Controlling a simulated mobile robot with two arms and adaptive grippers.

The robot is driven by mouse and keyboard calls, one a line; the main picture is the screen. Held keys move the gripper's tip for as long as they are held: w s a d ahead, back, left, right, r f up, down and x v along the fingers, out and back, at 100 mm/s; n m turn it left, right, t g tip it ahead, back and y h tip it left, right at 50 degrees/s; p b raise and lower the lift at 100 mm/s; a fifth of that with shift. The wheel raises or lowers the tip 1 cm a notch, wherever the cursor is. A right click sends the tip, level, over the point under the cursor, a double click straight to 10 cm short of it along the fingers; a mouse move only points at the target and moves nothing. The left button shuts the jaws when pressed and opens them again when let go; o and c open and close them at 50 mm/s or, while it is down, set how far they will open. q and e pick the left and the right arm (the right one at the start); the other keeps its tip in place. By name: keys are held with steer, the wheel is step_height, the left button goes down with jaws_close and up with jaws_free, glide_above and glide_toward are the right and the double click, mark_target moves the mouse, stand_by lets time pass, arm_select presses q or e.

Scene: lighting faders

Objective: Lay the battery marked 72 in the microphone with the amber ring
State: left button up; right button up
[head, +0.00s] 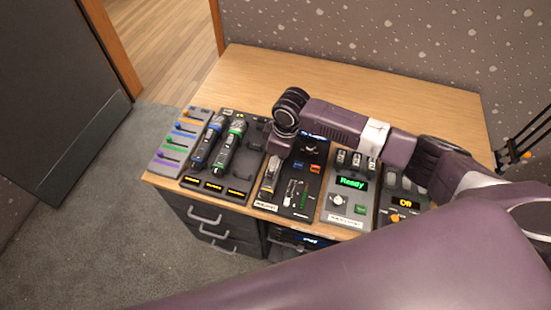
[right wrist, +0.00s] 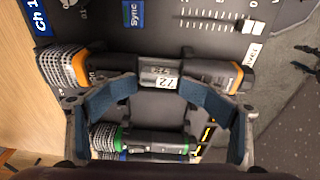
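The microphone with the amber ring (right wrist: 80,66) lies across the right wrist view, its mesh head at left and an amber band near its other end. The battery marked 72 (right wrist: 166,83) is at the microphone's middle, label facing the camera. My right gripper (right wrist: 160,82) has a fingertip at each end of the battery and appears shut on it. I cannot tell whether the battery is fully seated. In the head view my right gripper (head: 275,150) points down and hides most of this microphone. My left gripper is not in view.
A green-ringed microphone (head: 230,147) and a blue-ringed one (head: 203,145) lie close by on the left. A fader panel (head: 171,154) stands beyond them. A unit reading Ready (head: 352,182) is at right. The back of the wooden desk (head: 265,70) is clear.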

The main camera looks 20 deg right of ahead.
mark_target(278, 168)
steer(key=shift+o, duration=1)
steer(key=f, duration=0.2)
steer(key=d+f, duration=0.1)
steer(key=shift+s+g, duration=0.25)
steer(key=shift+g, duration=0.15)
steer(key=shift+s+r, duration=0.2)
steer(key=shift+s, duration=0.05)
steer(key=shift+s+d+r, duration=0.1)
steer(key=shift+s+r, duration=0.05)
steer(key=shift+r, duration=0.05)
steer(key=shift+w, duration=0.2)
steer(key=shift+r, duration=0.1)
steer(key=c, duration=0.4)
arm_select(q)
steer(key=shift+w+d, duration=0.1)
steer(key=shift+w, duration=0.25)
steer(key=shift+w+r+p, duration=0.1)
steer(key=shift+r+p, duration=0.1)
steer(key=shift+p, duration=0.15)
arm_select(e)
steer(key=shift+r, duration=0.1)
